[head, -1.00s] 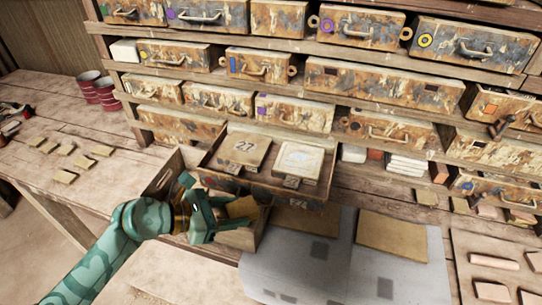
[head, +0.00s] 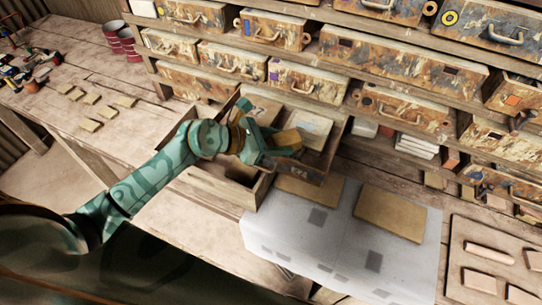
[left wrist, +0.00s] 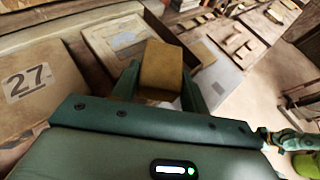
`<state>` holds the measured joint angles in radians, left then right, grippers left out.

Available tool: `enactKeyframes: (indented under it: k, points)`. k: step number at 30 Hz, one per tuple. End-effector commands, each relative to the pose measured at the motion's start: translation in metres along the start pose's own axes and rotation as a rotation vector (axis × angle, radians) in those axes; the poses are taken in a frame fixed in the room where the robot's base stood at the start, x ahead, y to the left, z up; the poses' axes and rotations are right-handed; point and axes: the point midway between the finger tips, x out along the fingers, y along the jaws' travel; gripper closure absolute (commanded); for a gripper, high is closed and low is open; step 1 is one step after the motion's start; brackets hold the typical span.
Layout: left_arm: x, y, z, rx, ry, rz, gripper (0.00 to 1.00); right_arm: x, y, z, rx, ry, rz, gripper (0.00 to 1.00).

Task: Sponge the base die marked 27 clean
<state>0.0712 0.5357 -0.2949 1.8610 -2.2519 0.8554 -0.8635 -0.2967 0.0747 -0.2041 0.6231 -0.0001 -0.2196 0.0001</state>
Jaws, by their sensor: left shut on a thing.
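The base die marked 27 (head: 262,107) lies in the pulled-out drawer (head: 300,185); my left arm partly covers it in the head view. Its 27 shows plainly at the left of the left wrist view (left wrist: 30,85). My left gripper (head: 272,143) is shut on a yellow-brown sponge (head: 286,139), which shows between the fingers in the left wrist view (left wrist: 161,65). The gripper holds the sponge over the drawer, to the right of the 27 die and in front of the second die (head: 313,124), which has a pale top. My right gripper is not seen.
An open wooden box (head: 205,182) stands left of the drawer, its visible inside dark. A grey sheet (head: 335,240) with tan boards (head: 391,213) lies in front. Shelves of weathered drawers (head: 400,65) rise behind. Small tan tiles (head: 90,125) lie on the left bench.

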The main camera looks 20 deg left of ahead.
Motion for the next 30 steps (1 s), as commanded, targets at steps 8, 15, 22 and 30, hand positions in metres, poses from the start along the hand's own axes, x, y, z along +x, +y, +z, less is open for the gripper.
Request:
enactKeyframes:
  k: [8, 15, 22, 30]
  points:
    - [0.028, 0.029, 0.009, 0.0, -0.003, 0.001, 0.75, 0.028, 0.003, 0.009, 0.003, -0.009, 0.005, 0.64]
    - [0.042, 0.039, 0.002, -0.001, 0.001, -0.001, 0.75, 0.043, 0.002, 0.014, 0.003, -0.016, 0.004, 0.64]
    - [0.045, 0.039, -0.004, 0.0, 0.0, 0.0, 0.75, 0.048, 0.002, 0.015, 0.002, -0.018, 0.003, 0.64]
    - [0.045, 0.039, -0.004, 0.0, 0.0, 0.0, 0.75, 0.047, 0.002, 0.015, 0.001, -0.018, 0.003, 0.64]
